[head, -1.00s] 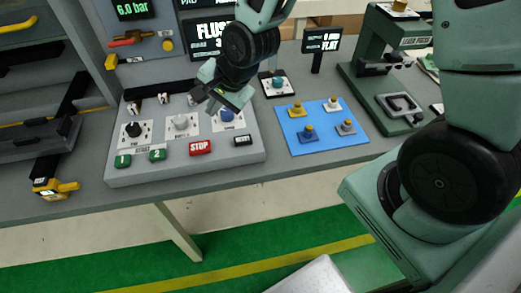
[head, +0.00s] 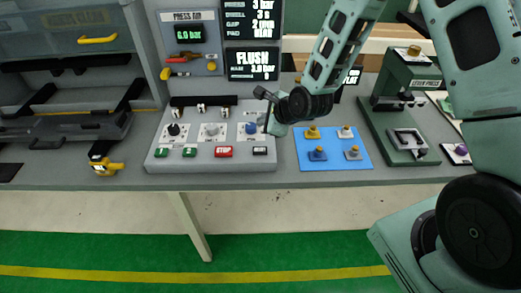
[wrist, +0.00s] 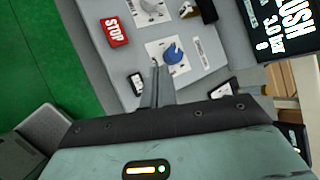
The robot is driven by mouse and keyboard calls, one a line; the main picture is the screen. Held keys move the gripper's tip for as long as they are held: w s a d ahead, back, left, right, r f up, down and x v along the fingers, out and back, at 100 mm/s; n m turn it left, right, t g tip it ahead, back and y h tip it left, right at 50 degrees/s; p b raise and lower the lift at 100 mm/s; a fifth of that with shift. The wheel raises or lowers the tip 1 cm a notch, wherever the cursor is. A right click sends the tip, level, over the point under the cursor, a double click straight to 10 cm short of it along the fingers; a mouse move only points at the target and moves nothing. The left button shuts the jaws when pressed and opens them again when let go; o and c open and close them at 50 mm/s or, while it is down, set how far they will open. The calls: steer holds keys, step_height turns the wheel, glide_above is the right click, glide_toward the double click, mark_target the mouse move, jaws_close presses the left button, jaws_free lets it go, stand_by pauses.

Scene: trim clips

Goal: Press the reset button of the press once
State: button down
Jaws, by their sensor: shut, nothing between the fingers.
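The control panel (head: 200,165) lies on the grey bench, with a small black button in a pale frame (head: 260,151) at its lower right. I take this as the reset button, but its lettering is too small to read. It also shows in the wrist view (wrist: 137,83). My gripper (head: 267,128) is above the panel's right edge, near the blue knob (head: 251,128). In the wrist view the fingers (wrist: 156,68) are shut and empty. Their tips appear between the blue knob and the black button; contact cannot be told. The green lever press (head: 408,118) stands at the right.
The red STOP button (head: 223,151) is left of the black button, with green buttons 1 (head: 161,152) and 2 (head: 189,152) further left. A blue mat (head: 333,158) with several knobbed blocks lies right of the panel. Screens (head: 252,62) stand behind.

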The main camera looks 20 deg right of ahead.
mark_target(263, 151)
steer(key=shift+f+b, duration=3.3)
steer(key=shift+f, duration=1.1)
steer(key=shift+f+b, duration=0.35)
steer(key=shift+f, duration=0.05)
steer(key=shift+f+b, duration=0.4)
steer(key=shift+f, duration=0.1)
steer(key=shift+r+p, duration=0.7)
steer(key=shift+r, duration=0.25)
steer(key=shift+r+p, duration=1.95)
steer(key=shift+r, duration=0.6)
